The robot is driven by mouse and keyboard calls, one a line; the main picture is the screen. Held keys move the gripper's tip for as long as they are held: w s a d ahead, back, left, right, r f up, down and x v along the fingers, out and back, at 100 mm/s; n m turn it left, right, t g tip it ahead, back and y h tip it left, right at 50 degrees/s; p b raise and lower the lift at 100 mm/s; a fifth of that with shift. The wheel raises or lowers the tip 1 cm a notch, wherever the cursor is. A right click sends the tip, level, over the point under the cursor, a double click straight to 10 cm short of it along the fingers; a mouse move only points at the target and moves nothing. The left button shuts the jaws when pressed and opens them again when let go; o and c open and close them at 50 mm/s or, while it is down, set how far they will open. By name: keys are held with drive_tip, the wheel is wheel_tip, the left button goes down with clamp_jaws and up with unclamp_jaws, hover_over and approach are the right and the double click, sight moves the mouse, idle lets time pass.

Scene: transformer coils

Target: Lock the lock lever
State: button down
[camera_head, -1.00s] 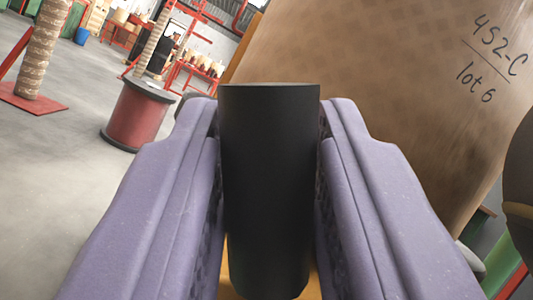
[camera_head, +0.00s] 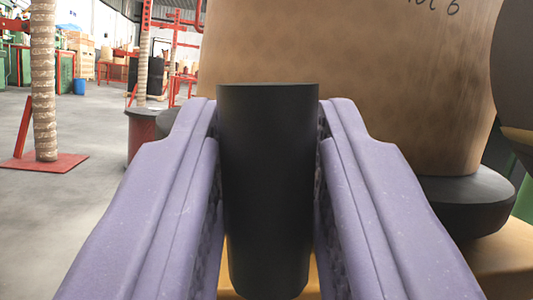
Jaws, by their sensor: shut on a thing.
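A black cylindrical grip, which looks like the handle of the lock lever (camera_head: 267,190), stands upright in the middle of the head camera view. My gripper (camera_head: 268,170) has its two purple fingers on either side of the grip, shut on it. The rest of the lever and whatever it is mounted on are hidden behind the grip and fingers. I cannot tell from this view whether the lever is locked.
A large brown wrapped coil (camera_head: 350,75) stands close behind the grip, on a black round base (camera_head: 465,205) over a yellow-orange surface (camera_head: 500,265). A dark rounded part (camera_head: 515,70) is at the right edge. A wrapped post (camera_head: 43,90) and open grey floor (camera_head: 70,220) are at left.

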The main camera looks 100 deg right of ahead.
drive_tip(key=shift+s+f, duration=0.1)
drive_tip(key=c, duration=0.9)
unclamp_jaws()
drive_tip(key=v, duration=0.7)
drive_tip(key=shift+a+f, duration=0.1)
drive_tip(key=shift+a, duration=0.3)
